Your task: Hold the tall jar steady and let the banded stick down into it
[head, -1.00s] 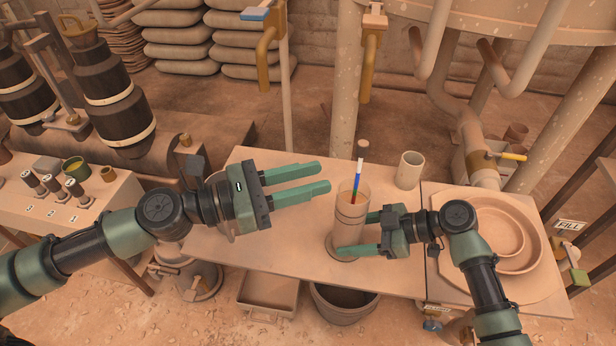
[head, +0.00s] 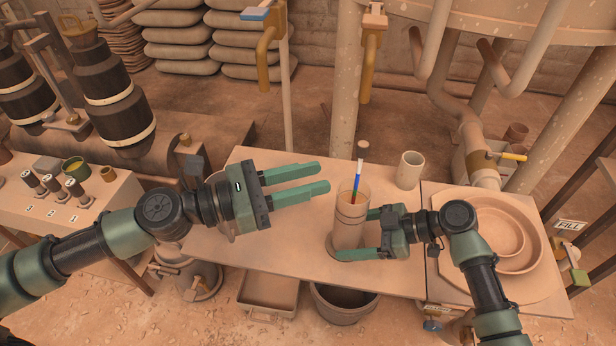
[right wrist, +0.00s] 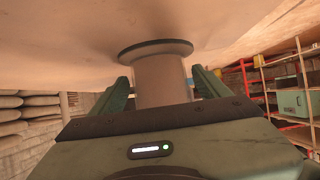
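The tall jar (head: 349,225) stands upright on the table, pale and see-through near its rim. The banded stick (head: 357,178), white, blue and red, stands in it with a slight lean, its upper end above the rim. Its lower end is hidden. My right gripper (head: 354,234) is open around the lower jar, one finger on each side; the jar's foot (right wrist: 155,48) shows between the fingers in the right wrist view. Small gaps seem to show beside the jar. My left gripper (head: 325,176) is open and empty, left of the jar and stick, pointing right.
A pale cup (head: 409,170) stands on the table behind and right of the jar. A round dish (head: 497,232) sits on a board at the right. A bucket (head: 343,304) and a tray (head: 268,291) are below the table's front edge. The table left of the jar is fairly clear.

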